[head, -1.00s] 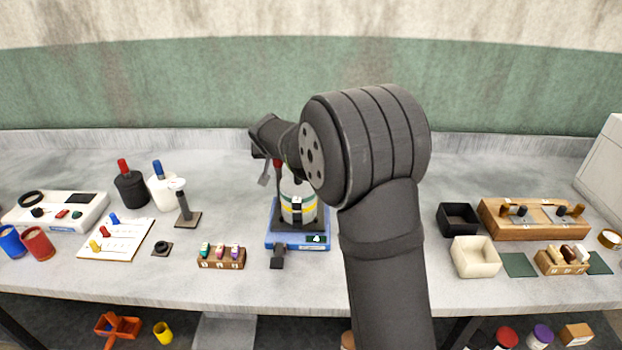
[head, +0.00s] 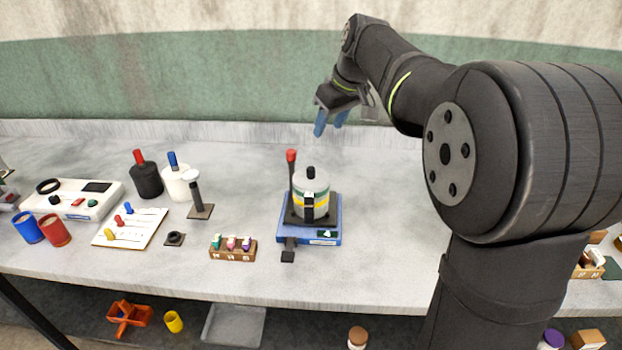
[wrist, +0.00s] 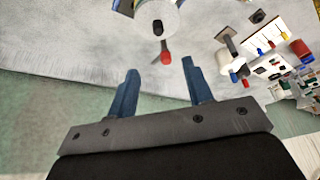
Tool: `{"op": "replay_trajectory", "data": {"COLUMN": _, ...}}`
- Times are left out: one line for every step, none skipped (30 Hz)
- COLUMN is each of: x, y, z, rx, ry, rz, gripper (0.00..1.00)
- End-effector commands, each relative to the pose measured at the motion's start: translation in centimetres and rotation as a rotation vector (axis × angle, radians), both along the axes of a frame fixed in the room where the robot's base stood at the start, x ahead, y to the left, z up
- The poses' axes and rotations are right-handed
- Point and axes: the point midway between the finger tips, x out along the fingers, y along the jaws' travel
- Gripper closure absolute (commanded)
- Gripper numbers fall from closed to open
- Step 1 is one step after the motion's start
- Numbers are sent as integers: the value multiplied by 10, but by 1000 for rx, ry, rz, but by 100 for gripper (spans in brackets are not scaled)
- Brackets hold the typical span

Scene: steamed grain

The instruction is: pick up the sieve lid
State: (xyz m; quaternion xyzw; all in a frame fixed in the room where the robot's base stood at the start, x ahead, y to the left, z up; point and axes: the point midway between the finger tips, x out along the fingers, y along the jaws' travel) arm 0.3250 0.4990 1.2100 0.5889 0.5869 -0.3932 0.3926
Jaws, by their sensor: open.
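My gripper (head: 330,124) is open and empty. Its blue fingers point down, above and behind the stack, apart from the lid. The fingers also show in the wrist view (wrist: 158,74).
A red-tipped rod (head: 291,157) rises beside the stack, left of the lid. A dark post (head: 195,192), black bottle (head: 146,180) and white bottle (head: 178,183) stand to the left. A small wooden rack (head: 232,250) is in front. The bench behind the stack is clear.

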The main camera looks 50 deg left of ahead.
Motion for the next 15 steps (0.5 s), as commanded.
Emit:
{"op": "replay_trajectory", "data": {"x": 0, "y": 1, "z": -4, "rx": -2, "ry": 3, "rz": 7, "gripper": 53}}
{"op": "replay_trajectory", "data": {"x": -1, "y": 2, "z": -7, "rx": -1, "ry": 5, "rz": 7, "gripper": 53}}
{"op": "replay_trajectory", "data": {"x": -1, "y": 5, "z": -13, "rx": -1, "ry": 5, "rz": 7, "gripper": 53}}
{"op": "replay_trajectory", "data": {"x": -1, "y": 7, "z": -19, "rx": -3, "ry": 5, "rz": 8, "gripper": 53}}
{"op": "replay_trajectory", "data": {"x": -1, "y": 10, "z": -25, "rx": -4, "ry": 6, "rz": 7, "gripper": 53}}
{"op": "replay_trajectory", "data": {"x": -1, "y": 13, "z": -33, "rx": -3, "ry": 5, "rz": 6, "gripper": 53}}
{"op": "replay_trajectory", "data": {"x": -1, "y": 16, "z": -39, "rx": -3, "ry": 5, "rz": 6, "gripper": 53}}
{"op": "replay_trajectory", "data": {"x": -1, "y": 18, "z": -46, "rx": -3, "ry": 4, "rz": 6, "gripper": 53}}
{"op": "replay_trajectory", "data": {"x": -1, "y": 21, "z": -54, "rx": -4, "ry": 5, "rz": 5, "gripper": 53}}
{"op": "replay_trajectory", "data": {"x": 0, "y": 24, "z": -60, "rx": -3, "ry": 4, "rz": 5, "gripper": 53}}
{"op": "replay_trajectory", "data": {"x": 0, "y": 27, "z": -66, "rx": -3, "ry": 4, "rz": 5, "gripper": 53}}
{"op": "replay_trajectory", "data": {"x": 0, "y": 30, "z": -74, "rx": -3, "ry": 3, "rz": 5, "gripper": 53}}
{"op": "replay_trajectory", "data": {"x": -1, "y": 32, "z": -80, "rx": -4, "ry": 4, "rz": 5, "gripper": 53}}
{"op": "replay_trajectory", "data": {"x": -1, "y": 35, "z": -85, "rx": -3, "ry": 3, "rz": 5, "gripper": 53}}
{"op": "replay_trajectory", "data": {"x": -1, "y": 37, "z": -92, "rx": -3, "ry": 3, "rz": 5, "gripper": 53}}
